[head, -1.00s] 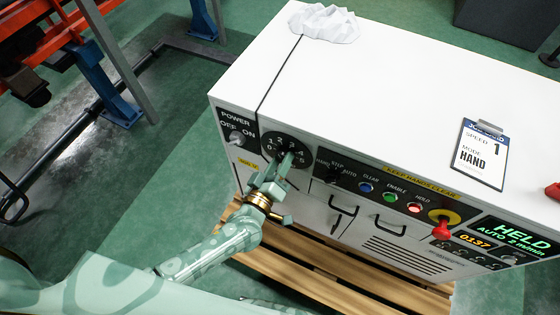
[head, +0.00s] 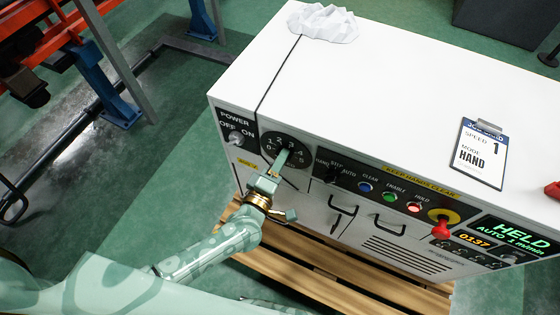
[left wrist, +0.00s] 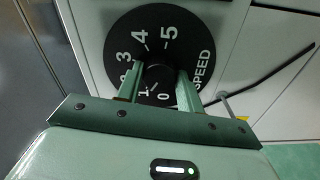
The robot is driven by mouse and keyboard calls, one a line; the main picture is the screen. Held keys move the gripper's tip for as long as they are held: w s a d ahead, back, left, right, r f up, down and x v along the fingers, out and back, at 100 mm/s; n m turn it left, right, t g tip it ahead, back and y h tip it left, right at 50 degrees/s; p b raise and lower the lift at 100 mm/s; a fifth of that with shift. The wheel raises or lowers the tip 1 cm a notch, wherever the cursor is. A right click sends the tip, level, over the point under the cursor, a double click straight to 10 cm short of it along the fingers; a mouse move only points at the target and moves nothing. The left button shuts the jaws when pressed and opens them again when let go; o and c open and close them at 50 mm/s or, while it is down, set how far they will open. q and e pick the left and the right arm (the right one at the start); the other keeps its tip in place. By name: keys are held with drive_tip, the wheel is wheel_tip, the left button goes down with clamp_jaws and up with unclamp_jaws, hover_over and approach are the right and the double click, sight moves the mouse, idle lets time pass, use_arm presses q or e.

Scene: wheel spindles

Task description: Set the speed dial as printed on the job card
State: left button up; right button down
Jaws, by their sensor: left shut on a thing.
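The speed dial (head: 273,141) is a black disc with white numbers on the white machine's front panel, right of the power switch. It also shows in the left wrist view (left wrist: 185,25), numbered 0 to 5 with SPEED printed beside. My left gripper (head: 284,160) is shut on its dark centre knob (left wrist: 160,74), one finger on each side. The job card (head: 483,153) lies on the machine top and reads SPEED 1, MODE HAND. The display (head: 508,234) reads HELD, AUTO, apparently 1 m/min. My right gripper is out of view.
The power switch (head: 236,138) is close left of the dial. The mode switch (head: 334,174), blue, green and red buttons, and a red emergency knob (head: 441,229) sit to the right. Crumpled white material (head: 322,22) lies on the top. Wooden slats (head: 290,259) are below.

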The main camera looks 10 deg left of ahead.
use_arm(q)
drive_tip(key=shift+f, duration=0.15)
drive_tip(key=o, duration=1)
drive_tip(key=s+a+p, duration=0.3)
drive_tip(key=s, duration=1.3)
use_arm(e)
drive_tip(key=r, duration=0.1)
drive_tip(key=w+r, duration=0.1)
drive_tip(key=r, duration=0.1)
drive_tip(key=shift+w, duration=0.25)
use_arm(q)
drive_tip(key=shift+a, duration=0.1)
